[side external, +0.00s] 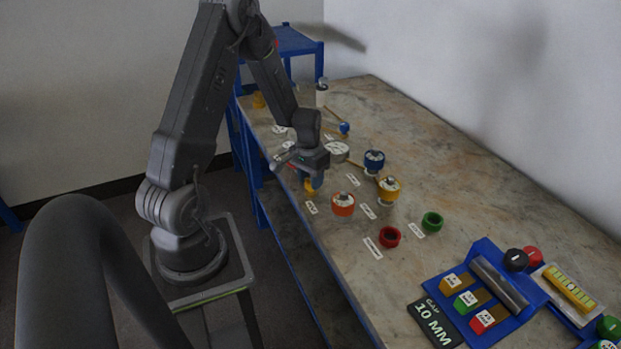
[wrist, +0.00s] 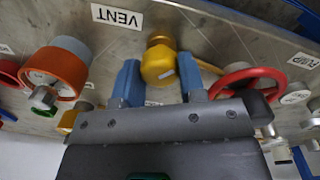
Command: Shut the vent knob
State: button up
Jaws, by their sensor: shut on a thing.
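The yellow vent knob (wrist: 158,66) is in the upper middle of the wrist view, beside a white label (wrist: 117,17) reading VENT. My gripper (wrist: 160,78) has its two blue-tipped fingers on either side of the knob, shut on it. In the side external view my gripper (side external: 312,175) points down at the near edge of the bench, and a bit of yellow (side external: 310,188) shows under it. The gripper hides most of the knob there. I cannot tell how far the knob is turned.
An orange knob (wrist: 58,72) stands left of the vent knob and a red ring handwheel (wrist: 250,72) right. In the side external view, yellow (side external: 389,189), blue (side external: 374,160), green (side external: 432,221) and red (side external: 390,237) fittings stand nearby. A blue tray (side external: 538,300) lies at the bench's near right.

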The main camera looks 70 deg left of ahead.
aim_at(308, 180)
jog(key=n, duration=0.4)
jog(key=shift+n, duration=1.8)
jog(key=o, duration=0.9)
jog(key=shift+r, duration=0.15)
jog(key=r, duration=1.3)
jog(key=shift+s+a+r, duration=0.15)
jog(key=shift+s+r, duration=0.15)
